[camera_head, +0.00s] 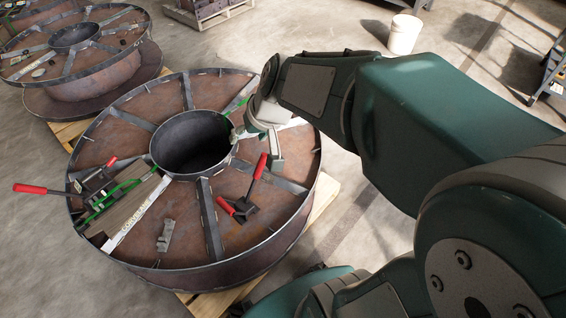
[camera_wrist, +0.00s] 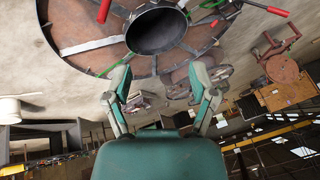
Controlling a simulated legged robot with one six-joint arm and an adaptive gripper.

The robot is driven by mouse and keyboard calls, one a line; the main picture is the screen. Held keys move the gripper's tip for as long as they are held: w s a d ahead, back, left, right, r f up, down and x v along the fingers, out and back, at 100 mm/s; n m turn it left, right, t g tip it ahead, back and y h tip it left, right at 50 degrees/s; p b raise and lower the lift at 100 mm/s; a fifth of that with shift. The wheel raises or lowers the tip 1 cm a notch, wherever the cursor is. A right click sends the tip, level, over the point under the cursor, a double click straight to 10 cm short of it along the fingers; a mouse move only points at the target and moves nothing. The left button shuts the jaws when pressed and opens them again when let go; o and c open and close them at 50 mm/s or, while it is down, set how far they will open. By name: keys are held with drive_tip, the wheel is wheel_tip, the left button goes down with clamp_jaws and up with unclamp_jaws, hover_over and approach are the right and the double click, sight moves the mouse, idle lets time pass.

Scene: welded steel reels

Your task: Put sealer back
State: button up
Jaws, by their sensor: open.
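A hand tool with two red-ended handles (camera_head: 247,193), which looks like the sealer, lies on the near right part of the steel reel (camera_head: 221,262). One of its red handles (camera_wrist: 104,10) shows at the top edge in the wrist view. My gripper (camera_head: 258,150) is open and empty above the right side of the reel, just beyond the tool and apart from it. In the wrist view my open fingers (camera_wrist: 160,78) have nothing between them. A second tool with a long red handle (camera_head: 30,189) sits at the reel's left rim by a green strap (camera_head: 122,190).
The reel has raised spokes and an open hub (camera_head: 190,143), and rests on a wooden pallet (camera_head: 325,195). A small grey metal piece (camera_head: 166,236) lies on its near left part. Another reel (camera_head: 95,78) stands behind left. A white bucket (camera_head: 404,34) stands on the floor behind.

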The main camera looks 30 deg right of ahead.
drive_tip(key=s+d+r+n+h, duration=0.1)
drive_tip(key=s+r+h, duration=0.2)
drive_tip(key=s, duration=1)
drive_tip(key=shift+s+r+t, duration=0.35)
drive_tip(key=shift+r+t, duration=0.05)
drive_tip(key=shift+r, duration=0.45)
